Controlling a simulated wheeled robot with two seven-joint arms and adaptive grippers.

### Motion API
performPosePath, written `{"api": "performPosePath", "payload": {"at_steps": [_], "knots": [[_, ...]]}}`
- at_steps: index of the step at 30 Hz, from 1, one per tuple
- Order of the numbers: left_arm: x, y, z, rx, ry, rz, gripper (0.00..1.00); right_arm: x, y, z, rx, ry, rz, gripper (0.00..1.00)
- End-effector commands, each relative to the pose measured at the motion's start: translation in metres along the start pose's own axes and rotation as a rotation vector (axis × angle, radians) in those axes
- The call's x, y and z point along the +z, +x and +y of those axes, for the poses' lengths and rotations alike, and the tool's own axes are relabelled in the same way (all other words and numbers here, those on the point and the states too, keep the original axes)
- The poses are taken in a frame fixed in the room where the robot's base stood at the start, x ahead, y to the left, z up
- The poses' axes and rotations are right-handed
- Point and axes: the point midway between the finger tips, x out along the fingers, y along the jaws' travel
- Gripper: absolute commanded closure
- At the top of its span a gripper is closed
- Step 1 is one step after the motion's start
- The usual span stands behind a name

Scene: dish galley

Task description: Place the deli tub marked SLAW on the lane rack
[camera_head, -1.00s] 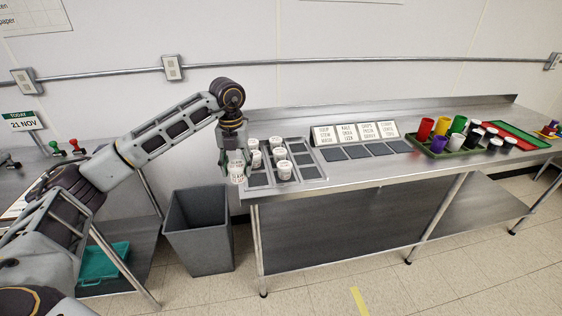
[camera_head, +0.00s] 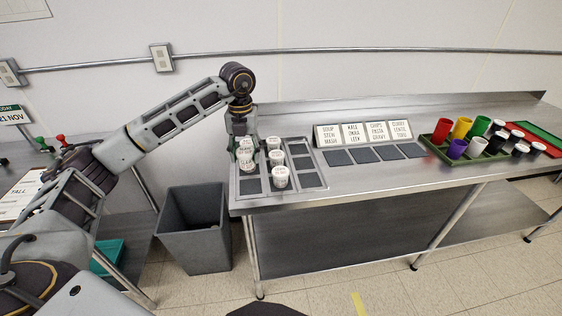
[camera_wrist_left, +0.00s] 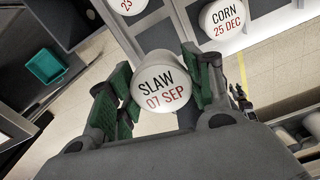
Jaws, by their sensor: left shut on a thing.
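The white deli tub marked SLAW, 07 SEP (camera_wrist_left: 163,85) is between the green fingers of my left gripper (camera_wrist_left: 160,88) in the left wrist view. The gripper is shut on it. In the head view my left gripper (camera_head: 246,152) points down, with the held tub (camera_head: 247,162) over the left lane of the grey lane rack (camera_head: 310,179). I cannot tell whether the tub touches the rack. Several white tubs stand on the rack, including one marked CORN, 25 DEC (camera_wrist_left: 223,17).
White tubs (camera_head: 280,177) stand in the middle lane, close to the gripper; the right lane looks empty. Sign cards (camera_head: 363,134) and dark pads (camera_head: 370,154) lie to the right, then a green tray (camera_head: 452,155) of cups. A grey bin (camera_head: 193,235) stands below left.

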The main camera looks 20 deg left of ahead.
Motion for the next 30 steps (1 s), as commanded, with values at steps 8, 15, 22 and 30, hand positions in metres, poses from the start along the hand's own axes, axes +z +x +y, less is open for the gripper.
{"api": "performPosePath", "payload": {"at_steps": [8, 15, 22, 30], "knots": [[0.000, 0.000, 0.000, 0.000, 0.000, 0.000, 0.75, 0.004, 0.000, -0.001, -0.001, 0.000, -0.004, 0.60], [0.000, 0.000, 0.000, 0.000, 0.000, 0.000, 0.75, 0.015, -0.001, -0.002, -0.002, -0.001, -0.018, 0.60], [0.000, 0.013, 0.000, 0.002, 0.000, 0.001, 0.75, 0.013, -0.001, -0.002, -0.002, -0.001, -0.016, 0.60], [-0.001, 0.048, 0.001, 0.002, 0.000, 0.002, 0.75, 0.005, -0.002, -0.001, -0.001, 0.000, -0.006, 0.60]]}}
